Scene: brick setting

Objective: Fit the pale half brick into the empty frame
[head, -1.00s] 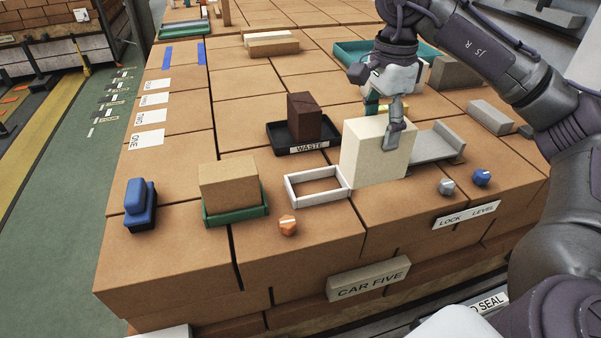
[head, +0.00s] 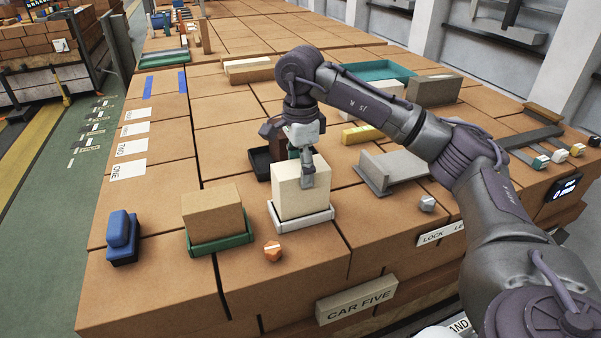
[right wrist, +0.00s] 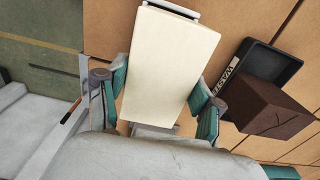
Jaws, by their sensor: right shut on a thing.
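The pale half brick (head: 290,190) is upright at the white frame (head: 303,220). The frame's front rim shows along the brick's lower edge, and its back side is hidden by the brick in the head view. I cannot tell whether the brick rests on the bottom or is slightly above it. My right gripper (head: 307,178) is shut on the brick from above. In the right wrist view the pale brick (right wrist: 168,65) lies between both fingers, with bits of the white frame (right wrist: 172,8) showing past its ends. My left gripper is not in view.
A tan brick (head: 212,212) sits in a green frame (head: 222,244) to the left. A black waste tray (right wrist: 284,62) with a dark brick (right wrist: 266,110) is close behind. An orange knob (head: 272,251) is in front. A grey bracket (head: 395,168) stands to the right.

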